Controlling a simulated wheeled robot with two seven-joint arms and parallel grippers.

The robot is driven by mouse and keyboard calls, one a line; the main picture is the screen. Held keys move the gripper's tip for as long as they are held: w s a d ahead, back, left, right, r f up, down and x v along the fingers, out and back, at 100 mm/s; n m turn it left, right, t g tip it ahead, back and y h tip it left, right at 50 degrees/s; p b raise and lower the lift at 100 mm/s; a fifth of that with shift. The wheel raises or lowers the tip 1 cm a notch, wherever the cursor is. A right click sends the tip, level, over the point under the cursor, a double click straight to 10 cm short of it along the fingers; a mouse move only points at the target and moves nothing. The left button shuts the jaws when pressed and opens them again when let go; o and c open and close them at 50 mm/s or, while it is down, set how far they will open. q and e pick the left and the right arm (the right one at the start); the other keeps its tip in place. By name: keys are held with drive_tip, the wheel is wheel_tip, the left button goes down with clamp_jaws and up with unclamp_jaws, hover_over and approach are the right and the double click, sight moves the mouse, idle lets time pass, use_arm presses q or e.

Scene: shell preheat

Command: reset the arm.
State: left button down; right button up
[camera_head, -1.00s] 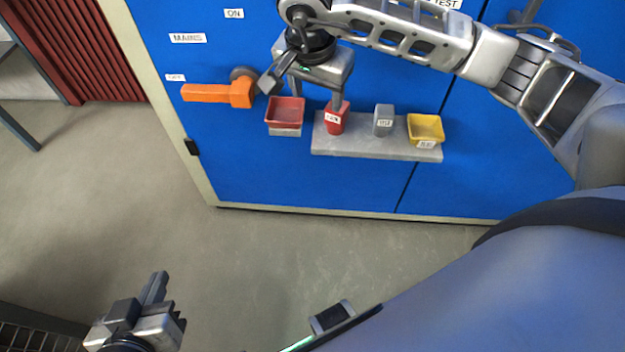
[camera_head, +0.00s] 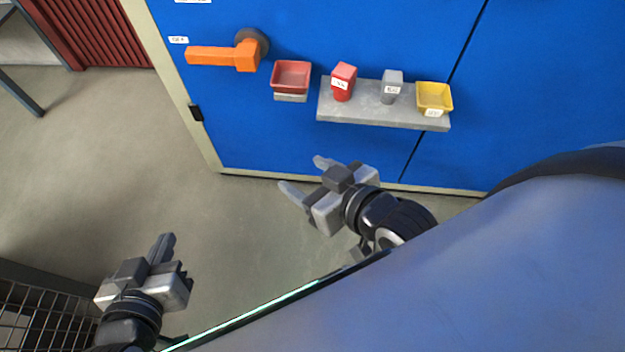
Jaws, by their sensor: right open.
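My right gripper (camera_head: 304,175) is open and empty, its two fingers spread apart. It hangs in front of the blue cabinet's lower edge, below the grey shelf and apart from everything on it. My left gripper (camera_head: 164,250) is low at the left, over the floor beside a wire-mesh rack. Its fingers point up in the picture, and the gap between them is not clear. Nothing shows in it.
The blue cabinet (camera_head: 270,140) carries an orange lever handle (camera_head: 222,57), pointing left, and a red tray (camera_head: 291,75). A grey shelf (camera_head: 360,116) bears a red block (camera_head: 342,82), a grey block (camera_head: 392,86) and a yellow tray (camera_head: 434,97). The wire-mesh rack (camera_head: 40,318) stands lower left.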

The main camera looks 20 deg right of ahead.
drive_tip(key=shift+s+f+m+g, duration=0.3)
drive_tip(key=shift+s+f+g, duration=0.1)
drive_tip(key=shift+s+f, duration=0.1)
drive_tip(key=shift+r, duration=0.1)
use_arm(q)
drive_tip(key=shift+g+y, duration=0.3)
drive_tip(key=r+p, duration=0.2)
drive_tip(key=p, duration=0.3)
drive_tip(key=a+r+p, duration=0.1)
drive_tip(key=r+p, duration=0.2)
drive_tip(key=p, duration=0.3)
drive_tip(key=shift+s+a+r, duration=0.1)
drive_tip(key=shift+r, duration=0.25)
use_arm(e)
drive_tip(key=shift+g+h, duration=0.4)
drive_tip(key=r, duration=0.2)
drive_tip(key=d+r, duration=0.1)
drive_tip(key=r, duration=0.2)
drive_tip(key=shift+s+d+r, duration=0.1)
drive_tip(key=shift+r, duration=0.2)
